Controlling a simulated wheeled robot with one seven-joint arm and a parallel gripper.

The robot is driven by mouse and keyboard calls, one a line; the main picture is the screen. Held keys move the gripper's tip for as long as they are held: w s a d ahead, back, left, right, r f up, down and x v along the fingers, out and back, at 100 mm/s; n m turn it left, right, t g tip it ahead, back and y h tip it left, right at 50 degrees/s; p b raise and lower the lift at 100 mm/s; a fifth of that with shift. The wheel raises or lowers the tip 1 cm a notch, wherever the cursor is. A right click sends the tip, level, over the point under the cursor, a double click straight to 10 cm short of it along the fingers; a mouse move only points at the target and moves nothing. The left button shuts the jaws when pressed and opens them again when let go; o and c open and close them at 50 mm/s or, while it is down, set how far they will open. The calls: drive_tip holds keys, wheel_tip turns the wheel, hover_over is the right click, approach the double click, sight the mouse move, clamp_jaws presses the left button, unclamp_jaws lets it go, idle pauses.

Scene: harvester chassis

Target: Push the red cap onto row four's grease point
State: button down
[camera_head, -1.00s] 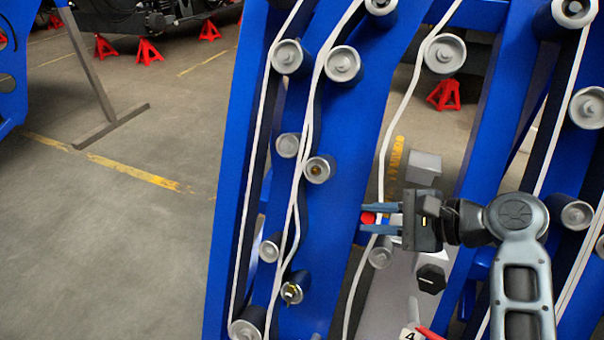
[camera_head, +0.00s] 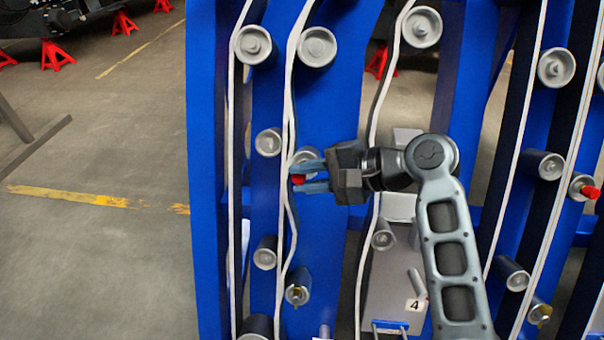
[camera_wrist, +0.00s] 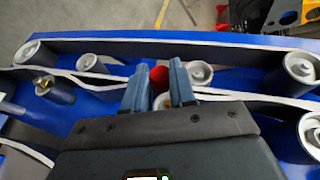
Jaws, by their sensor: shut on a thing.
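The red cap (camera_head: 298,180) is held between the two blue-grey fingers of my gripper (camera_head: 295,179). In the wrist view the cap (camera_wrist: 159,76) shows between the fingertips (camera_wrist: 160,70). A roller with a brass-coloured fitting (camera_head: 298,293) sits lower on this panel; a brass fitting also shows in the wrist view (camera_wrist: 43,84). A plate labelled 4 (camera_head: 415,305) stands right of the panel.
Pale belts or hoses (camera_head: 291,95) run along the blue panels (camera_head: 340,95) past several grey rollers. A far-right roller carries another red cap (camera_head: 591,192). Open floor (camera_head: 110,250) lies left, with red stands (camera_head: 58,55) far behind.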

drive_tip(key=shift+r+p, duration=0.15)
drive_tip(key=shift+p, duration=0.25)
drive_tip(key=shift+w+d+f, duration=0.1)
drive_tip(key=shift+f, duration=0.1)
drive_tip(key=w+f+b, duration=0.1)
drive_tip(key=w, duration=0.1)
drive_tip(key=w+f+b, duration=0.1)
drive_tip(key=w, duration=0.1)
drive_tip(key=shift+d+f, duration=0.1)
drive_tip(key=shift+f, duration=0.05)
drive_tip(key=shift+p, duration=0.75)
idle(0.5)
drive_tip(key=shift+w, duration=0.15)
